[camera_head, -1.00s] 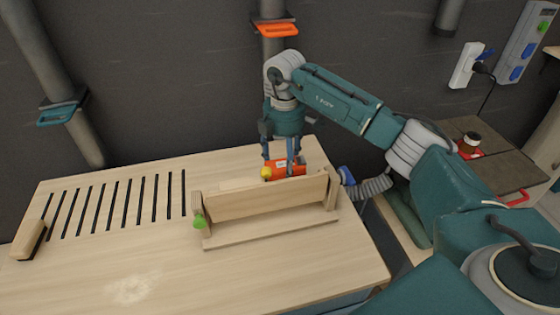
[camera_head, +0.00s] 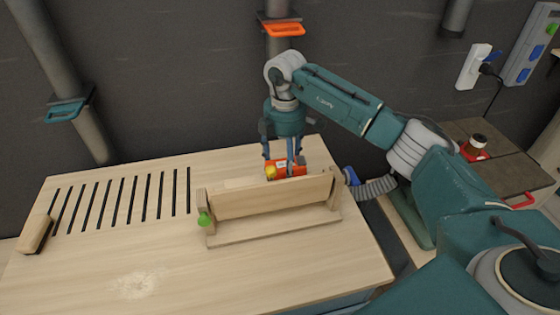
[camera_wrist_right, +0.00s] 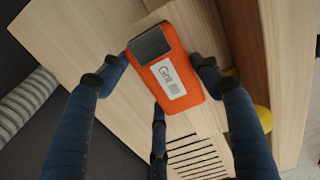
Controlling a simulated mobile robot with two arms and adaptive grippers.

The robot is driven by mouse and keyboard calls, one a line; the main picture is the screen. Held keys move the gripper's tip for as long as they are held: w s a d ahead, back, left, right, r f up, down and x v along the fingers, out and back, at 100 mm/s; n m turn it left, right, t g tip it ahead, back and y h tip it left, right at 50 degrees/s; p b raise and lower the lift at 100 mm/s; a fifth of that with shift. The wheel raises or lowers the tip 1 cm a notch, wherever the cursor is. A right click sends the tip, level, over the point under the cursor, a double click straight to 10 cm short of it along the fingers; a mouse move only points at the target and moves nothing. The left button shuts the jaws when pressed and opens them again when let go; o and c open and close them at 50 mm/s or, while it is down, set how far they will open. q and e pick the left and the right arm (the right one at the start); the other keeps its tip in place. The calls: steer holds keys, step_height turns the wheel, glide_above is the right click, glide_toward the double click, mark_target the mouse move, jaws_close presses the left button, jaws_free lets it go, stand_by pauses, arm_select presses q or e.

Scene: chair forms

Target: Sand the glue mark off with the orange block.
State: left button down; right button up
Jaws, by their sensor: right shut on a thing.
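The orange block (camera_head: 286,170) is labelled "Grit" and has a grey end. It is behind the front board of the wooden jig (camera_head: 275,198), low over a flat wood piece (camera_head: 240,183). My right gripper (camera_head: 284,160) points down and is shut on the block. In the right wrist view the fingers hold the orange block (camera_wrist_right: 165,70) from both sides, over pale wood. No glue mark clearly shows on the wood around the block; the wood under it is hidden. A pale whitish smudge (camera_head: 138,284) lies on the table front left. My left gripper is not in view.
The light wood table (camera_head: 300,275) is clear in front. The jig has a green knob (camera_head: 205,219) at its left and a yellow knob (camera_head: 271,172) near the block. A slotted area (camera_head: 120,198) and a wooden brush (camera_head: 35,234) are at the left.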

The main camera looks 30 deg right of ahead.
steer(key=shift+s+d, duration=0.2)
steer(key=shift+d, duration=0.45)
steer(key=shift+r+p, duration=3.15)
steer(key=shift+r, duration=1.4)
steer(key=shift+w, duration=0.1)
